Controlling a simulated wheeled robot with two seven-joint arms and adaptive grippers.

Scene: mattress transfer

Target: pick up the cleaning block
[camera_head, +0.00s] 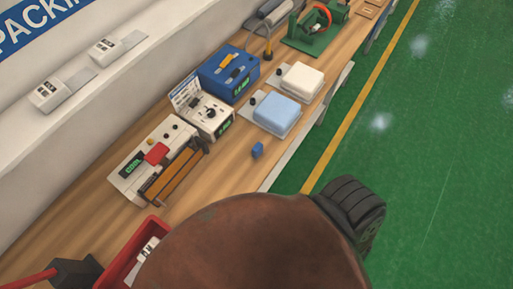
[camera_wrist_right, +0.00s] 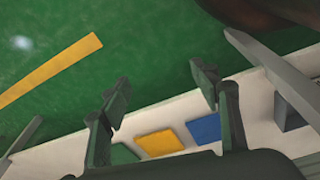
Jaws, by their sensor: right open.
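A small blue block (camera_head: 257,150) lies on the wooden bench near its front edge in the head view; it may be the cleaning block, but I cannot be sure. My right gripper (camera_wrist_right: 160,88) is open in the right wrist view, its two dark green fingers wide apart with nothing between them. Past the fingers, flat green, yellow (camera_wrist_right: 160,142) and blue (camera_wrist_right: 204,129) patches show on a pale strip, partly hidden by the gripper body. I do not see my right gripper in the head view, nor my left gripper in either view.
The wooden bench (camera_head: 226,170) holds a white device with a red part (camera_head: 125,180), a white control box (camera_head: 205,118), a blue box (camera_head: 226,75), and pads in white (camera_head: 301,79) and light blue (camera_head: 277,113). A red bin (camera_head: 112,268) is at lower left. A large brown rounded shape hides the lower middle.

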